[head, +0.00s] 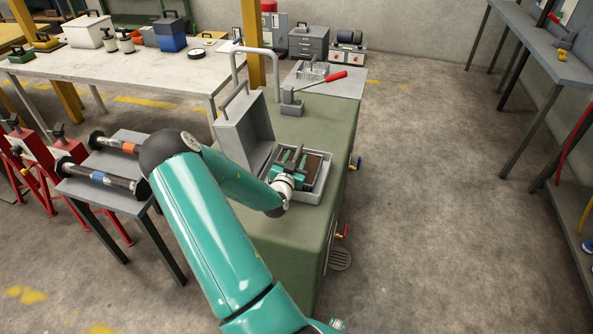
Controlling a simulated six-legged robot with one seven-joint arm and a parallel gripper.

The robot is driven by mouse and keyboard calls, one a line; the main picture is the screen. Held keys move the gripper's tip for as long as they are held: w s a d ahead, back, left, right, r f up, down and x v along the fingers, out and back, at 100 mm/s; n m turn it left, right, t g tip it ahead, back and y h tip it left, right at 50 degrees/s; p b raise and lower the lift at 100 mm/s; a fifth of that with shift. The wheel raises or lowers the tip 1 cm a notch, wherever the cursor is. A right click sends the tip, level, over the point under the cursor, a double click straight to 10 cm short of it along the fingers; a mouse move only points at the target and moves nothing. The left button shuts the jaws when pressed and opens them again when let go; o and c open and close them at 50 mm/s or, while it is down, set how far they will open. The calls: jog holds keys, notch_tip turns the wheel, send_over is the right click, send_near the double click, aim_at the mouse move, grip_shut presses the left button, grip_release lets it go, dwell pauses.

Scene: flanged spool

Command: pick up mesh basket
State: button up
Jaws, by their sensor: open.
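A small wire-mesh basket (313,71) stands on the grey surface at the far end of the green cabinet, beyond a red-handled lever. My gripper (291,158) is over the open grey basin in the cabinet's top, well short of that basket. Its two grey fingers are apart, and I see nothing clearly held between them. Dark brown content shows in the basin beneath and beside the gripper. My wrist covers part of it, so I cannot tell whether another basket sits inside.
The green cabinet (300,248) has a raised grey lid (243,132) left of the basin (322,185). A curved grey pipe (277,68) and a red-handled lever (325,80) stand behind. A small table (117,165) holds spools at left.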

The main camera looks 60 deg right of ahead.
grip_shut()
jog(key=shift+r, duration=0.1)
dwell(0.3)
